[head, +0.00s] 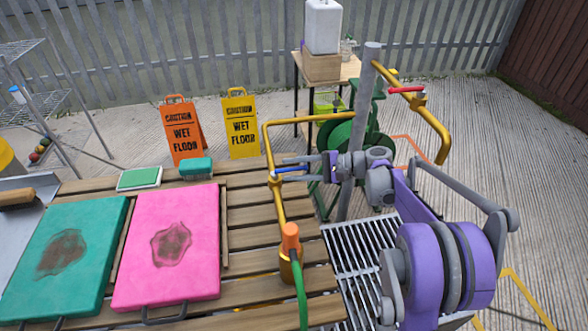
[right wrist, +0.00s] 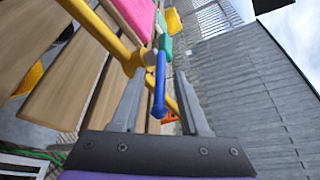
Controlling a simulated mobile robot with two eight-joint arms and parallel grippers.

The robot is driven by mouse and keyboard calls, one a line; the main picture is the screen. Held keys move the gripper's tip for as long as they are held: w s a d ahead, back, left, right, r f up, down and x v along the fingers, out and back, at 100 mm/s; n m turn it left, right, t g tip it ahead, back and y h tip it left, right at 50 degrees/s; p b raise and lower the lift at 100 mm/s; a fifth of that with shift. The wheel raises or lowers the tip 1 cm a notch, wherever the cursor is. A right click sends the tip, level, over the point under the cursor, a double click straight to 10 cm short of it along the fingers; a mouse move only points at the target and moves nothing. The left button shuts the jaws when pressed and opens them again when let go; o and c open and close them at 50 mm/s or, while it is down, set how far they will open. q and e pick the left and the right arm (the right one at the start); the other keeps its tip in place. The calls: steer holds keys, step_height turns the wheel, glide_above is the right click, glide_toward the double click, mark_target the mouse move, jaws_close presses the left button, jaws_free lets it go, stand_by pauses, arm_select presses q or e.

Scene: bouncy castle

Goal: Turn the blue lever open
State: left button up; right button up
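The blue lever (head: 291,169) sits on the yellow pipe (head: 279,205) that rises beside the slatted wooden table. In the right wrist view the blue lever (right wrist: 160,85) points toward my gripper, its end between the two fingers. My right gripper (head: 298,165) is open around the lever's free end, with a gap visible on both sides in the right wrist view (right wrist: 160,105). I cannot tell whether a finger touches it. A green hose with an orange connector (head: 291,238) is at the pipe's lower end. My left gripper is out of view.
A pink board (head: 170,240) and a teal board (head: 65,250) lie on the wooden table (head: 262,218). A red lever (head: 406,89) is on the pipe farther back. A green hose reel (head: 345,135) stands behind my right gripper. Two wet floor signs (head: 240,125) stand beyond the table.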

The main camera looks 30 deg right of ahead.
jaws_close()
stand_by(1.3)
